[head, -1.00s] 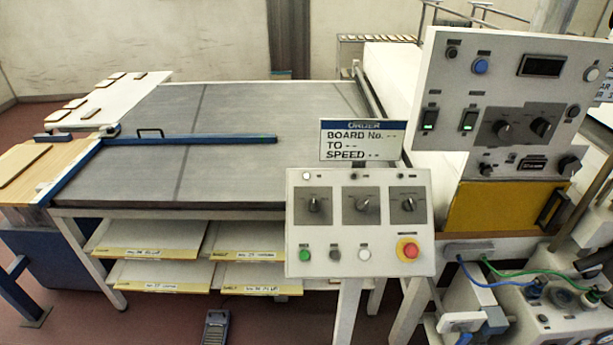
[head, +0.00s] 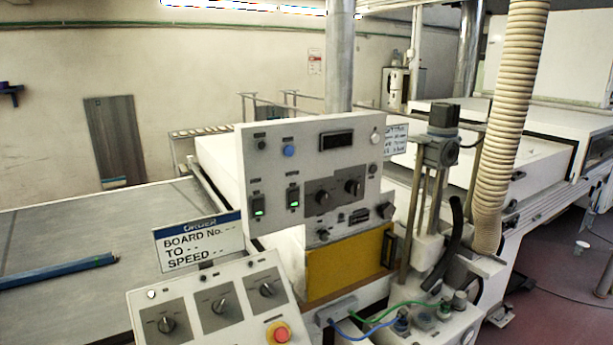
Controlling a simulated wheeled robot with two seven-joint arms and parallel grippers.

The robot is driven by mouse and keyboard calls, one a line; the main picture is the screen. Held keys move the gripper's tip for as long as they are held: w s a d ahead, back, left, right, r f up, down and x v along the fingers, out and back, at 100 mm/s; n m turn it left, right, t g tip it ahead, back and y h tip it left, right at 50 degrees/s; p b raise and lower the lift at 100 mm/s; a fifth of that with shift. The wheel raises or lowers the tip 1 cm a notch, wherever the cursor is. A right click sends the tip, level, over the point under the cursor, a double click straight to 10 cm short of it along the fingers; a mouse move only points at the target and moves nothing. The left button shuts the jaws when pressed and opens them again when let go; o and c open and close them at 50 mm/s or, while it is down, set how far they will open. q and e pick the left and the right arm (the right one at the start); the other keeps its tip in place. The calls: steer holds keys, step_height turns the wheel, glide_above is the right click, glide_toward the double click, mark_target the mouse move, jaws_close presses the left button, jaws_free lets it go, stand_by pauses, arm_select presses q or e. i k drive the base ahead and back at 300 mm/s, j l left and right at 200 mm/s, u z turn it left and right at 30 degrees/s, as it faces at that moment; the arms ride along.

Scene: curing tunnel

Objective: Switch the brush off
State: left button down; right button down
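A white upright control panel (head: 270,180) stands in the middle of the head view. The panel also has a blue button (head: 288,151), a dark display (head: 337,143) and two black knobs on a grey plate. A lower sloped panel (head: 240,262) carries three knobs and a red stop button (head: 279,332). Neither of my grippers is in view.
An order sign (head: 199,241) stands behind the sloped panel. A grey belt table (head: 85,225) with a blue bar (head: 60,272) lies at left. A yellow cover (head: 345,265), a ribbed hose (head: 510,110) and green and blue tubes are at right. Open floor (head: 565,300) shows at far right.

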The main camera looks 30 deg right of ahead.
mark_target(258, 203)
steer(key=l, duration=0.7)
steer(key=i+l, duration=0.15)
steer(key=l, duration=0.55)
